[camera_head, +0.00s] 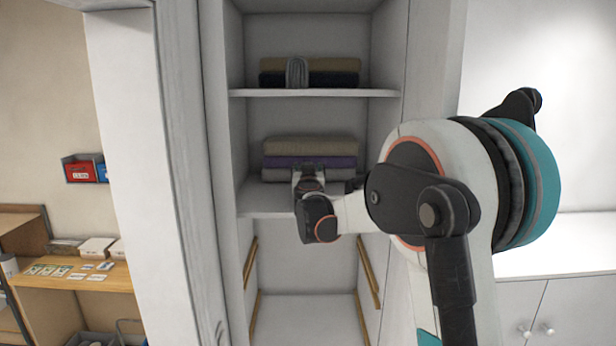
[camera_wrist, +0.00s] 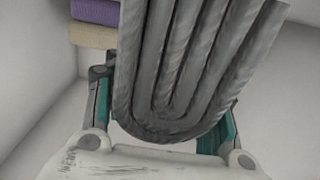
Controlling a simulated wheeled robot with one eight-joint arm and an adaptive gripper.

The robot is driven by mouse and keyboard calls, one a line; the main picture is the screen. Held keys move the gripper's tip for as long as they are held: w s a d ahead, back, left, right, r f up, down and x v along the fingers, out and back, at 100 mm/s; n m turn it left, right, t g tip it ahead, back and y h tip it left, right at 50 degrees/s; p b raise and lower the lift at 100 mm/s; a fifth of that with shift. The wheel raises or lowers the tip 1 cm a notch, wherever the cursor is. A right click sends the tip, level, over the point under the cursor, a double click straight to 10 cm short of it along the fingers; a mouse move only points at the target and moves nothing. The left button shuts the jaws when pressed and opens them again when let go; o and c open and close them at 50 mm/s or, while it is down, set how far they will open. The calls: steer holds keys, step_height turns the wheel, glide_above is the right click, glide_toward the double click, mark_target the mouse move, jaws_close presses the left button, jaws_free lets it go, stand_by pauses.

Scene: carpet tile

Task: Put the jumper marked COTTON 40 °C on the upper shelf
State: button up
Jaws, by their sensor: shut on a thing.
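My gripper (camera_wrist: 160,115) is shut on a grey folded garment (camera_wrist: 185,60), whose rounded fold faces the wrist camera. In the head view, my gripper (camera_head: 309,177) is at the lower shelf (camera_head: 265,205), in front of a folded stack (camera_head: 310,147) with beige and purple layers. The arm mostly hides the held garment there. Part of the stack also shows at the top left of the wrist view (camera_wrist: 95,12). The upper shelf (camera_head: 370,93) holds an olive and black folded stack (camera_head: 335,72), with a grey folded piece (camera_head: 297,73) standing in front. I can read no garment label.
White side walls enclose the shelves, and a wide white post (camera_head: 140,150) stands at left. Below is an open bay with wooden rails (camera_head: 250,265). The upper shelf has bare board at both ends. A white counter (camera_head: 560,245) is at right.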

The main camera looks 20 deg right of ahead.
steer(key=shift+f, duration=0.8)
steer(key=shift+f, duration=0.15)
steer(key=o, duration=1.4)
steer(key=shift+c, duration=0.2)
steer(key=shift+r, duration=0.25)
steer(key=b+v, duration=0.2)
steer(key=v, duration=1)
